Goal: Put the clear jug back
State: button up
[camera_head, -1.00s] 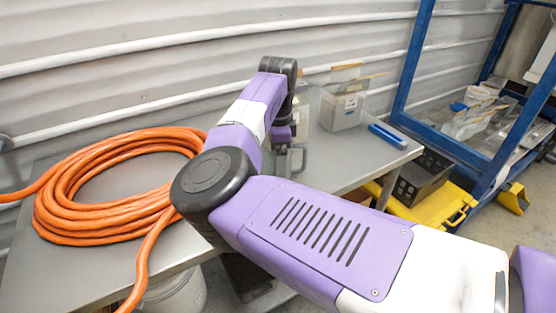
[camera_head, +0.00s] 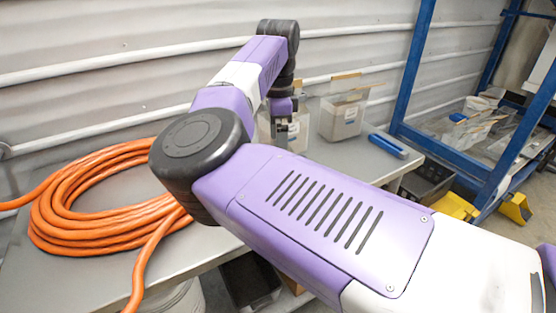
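A clear, see-through container (camera_head: 300,133), which looks like the clear jug, stands on or just above the grey table by the wall. It is partly hidden behind my gripper (camera_head: 281,130), which points down in front of it from the end of my arm. The fingers are small and partly covered, so I cannot tell whether they are open or shut, or whether they touch the jug. A clear bin (camera_head: 341,120) with a white label and tan pieces at its top stands just right of it.
A coiled orange hose (camera_head: 100,200) covers the left of the grey table (camera_head: 215,250). A blue tool (camera_head: 388,146) lies near the right end. A blue rack (camera_head: 412,65) stands right, with a yellow case (camera_head: 455,206) on the floor. My arm hides much of the table.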

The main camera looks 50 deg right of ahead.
jog(key=shift+r, duration=1.4)
